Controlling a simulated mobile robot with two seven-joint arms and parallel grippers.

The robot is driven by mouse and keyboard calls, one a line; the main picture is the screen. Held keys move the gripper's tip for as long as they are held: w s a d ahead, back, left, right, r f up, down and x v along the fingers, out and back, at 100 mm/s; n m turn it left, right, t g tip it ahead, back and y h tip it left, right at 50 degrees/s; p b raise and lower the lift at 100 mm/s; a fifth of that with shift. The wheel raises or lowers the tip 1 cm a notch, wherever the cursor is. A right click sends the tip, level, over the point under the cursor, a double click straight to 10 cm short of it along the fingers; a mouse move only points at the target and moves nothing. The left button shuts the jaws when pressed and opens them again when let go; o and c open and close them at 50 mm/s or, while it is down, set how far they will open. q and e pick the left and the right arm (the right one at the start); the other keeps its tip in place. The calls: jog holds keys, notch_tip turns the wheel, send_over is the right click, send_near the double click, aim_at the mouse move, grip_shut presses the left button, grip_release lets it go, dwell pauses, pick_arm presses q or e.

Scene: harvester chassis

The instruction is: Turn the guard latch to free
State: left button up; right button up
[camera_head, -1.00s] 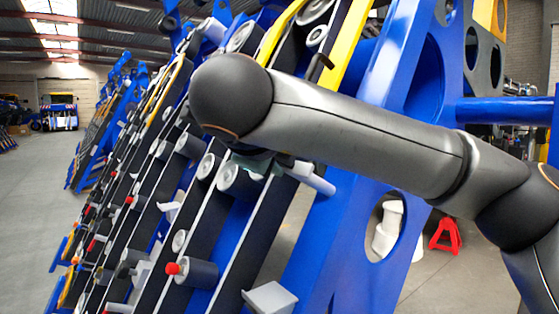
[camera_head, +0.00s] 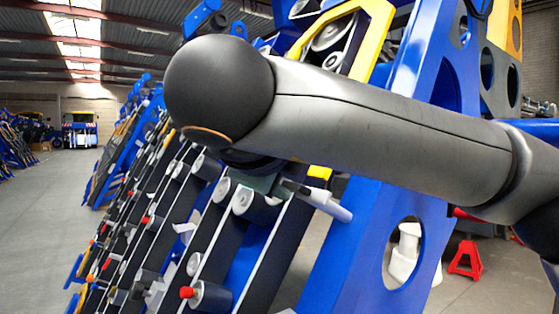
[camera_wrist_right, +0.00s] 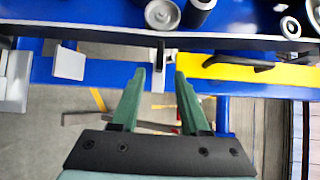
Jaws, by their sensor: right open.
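My right gripper (camera_wrist_right: 160,76) is open in the right wrist view, its two green fingers pointing up the picture. No label shows which of these is the guard latch. In the head view my right arm crosses the frame and hides most of the gripper and the parts behind it. My left gripper is out of view.
The blue harvester frame (camera_head: 352,240) carries rows of grey rollers (camera_head: 210,295), some with red ends. A yellow guard (camera_head: 375,35) rises behind my arm. A red stand (camera_head: 466,260) is on the floor at right. Open floor (camera_head: 50,220) lies at left.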

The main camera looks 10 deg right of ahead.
jog(key=v, duration=0.6)
jog(key=shift+p, duration=0.3)
jog(key=shift+s, duration=0.1)
